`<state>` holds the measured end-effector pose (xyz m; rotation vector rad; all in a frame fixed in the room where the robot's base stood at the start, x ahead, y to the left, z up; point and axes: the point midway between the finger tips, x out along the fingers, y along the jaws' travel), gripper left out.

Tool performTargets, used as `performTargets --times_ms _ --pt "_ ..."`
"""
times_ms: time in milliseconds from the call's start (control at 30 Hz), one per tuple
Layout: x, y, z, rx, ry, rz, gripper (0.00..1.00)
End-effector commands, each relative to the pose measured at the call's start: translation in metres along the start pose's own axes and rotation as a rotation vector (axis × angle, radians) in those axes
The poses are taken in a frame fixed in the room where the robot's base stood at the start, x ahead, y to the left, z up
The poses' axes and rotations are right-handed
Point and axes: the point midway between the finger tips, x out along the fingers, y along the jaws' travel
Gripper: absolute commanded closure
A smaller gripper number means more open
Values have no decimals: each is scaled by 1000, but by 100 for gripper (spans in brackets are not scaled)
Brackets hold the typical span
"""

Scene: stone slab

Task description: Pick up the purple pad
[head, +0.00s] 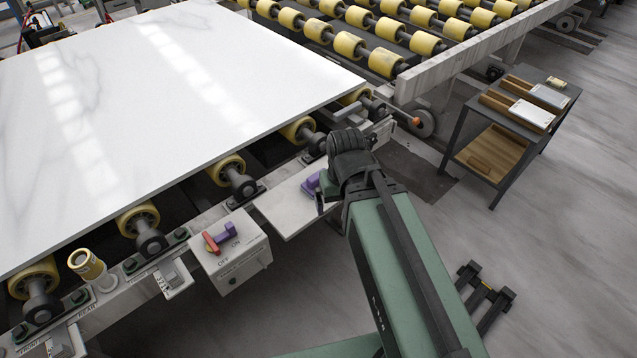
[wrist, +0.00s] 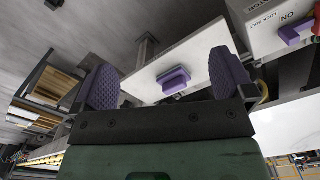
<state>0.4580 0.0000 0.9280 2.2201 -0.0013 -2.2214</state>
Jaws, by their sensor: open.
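The purple pad (head: 311,184) lies on a small white shelf (head: 288,208) on the side of the conveyor frame, partly hidden by my arm in the head view. In the wrist view the purple pad (wrist: 174,80) looks like a block with a raised part on top, on the white shelf (wrist: 205,45). My gripper (wrist: 160,65) is open, with its two purple ridged fingers on either side of the view. The pad appears between them, farther off, nearer the right finger. Nothing is held. The fingers are mostly hidden behind my wrist in the head view.
A switch box (head: 232,258) with a red and purple handle is left of the shelf. A large white slab (head: 160,100) rests on yellow rollers behind. A dark cart (head: 515,115) with trays stands right. A black floor piece (head: 484,297) lies lower right.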

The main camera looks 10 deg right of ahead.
Motion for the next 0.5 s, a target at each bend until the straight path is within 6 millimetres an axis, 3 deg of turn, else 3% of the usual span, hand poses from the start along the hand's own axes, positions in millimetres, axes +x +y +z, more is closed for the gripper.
performTargets --times_ms 67,133,167,267,300,400,467,500 --pt "5 0 0 0 0 0 0" --pt "22 0 -17 0 0 0 0" --pt "29 0 -35 0 0 0 0" --pt "53 0 -114 -52 1 0 0" --pt "61 0 -148 -100 0 0 0" --pt "71 0 -221 -254 0 -1 0" --pt "70 0 -252 -355 0 -1 0" --pt "66 0 -257 -417 0 -1 0"
